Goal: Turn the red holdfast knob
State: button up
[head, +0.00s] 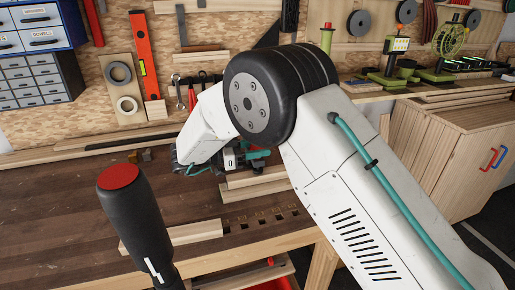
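I cannot single out the red holdfast knob with certainty. A large black upright handle with a flat red top (118,177) stands in the left foreground of the head view. It is close to the camera, and I cannot tell whether it is part of the bench or of me. A small red piece (270,261) shows low at the bench front, by a drawer. My arm reaches over the bench, and its forearm hides much of my gripper (236,160). The gripper is low over the far part of the bench top, apart from the red-topped handle. Its fingers are not clear.
The wooden workbench (60,215) has a clear left part. Wood pieces (255,190) lie near the wrist, and a pale board (185,235) lies at the front. Tools hang on the back wall. Blue drawer units (35,70) stand at left, a wooden cabinet (465,150) at right.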

dwell(0.5)
jog(key=o, duration=1)
jog(key=shift+c, duration=0.2)
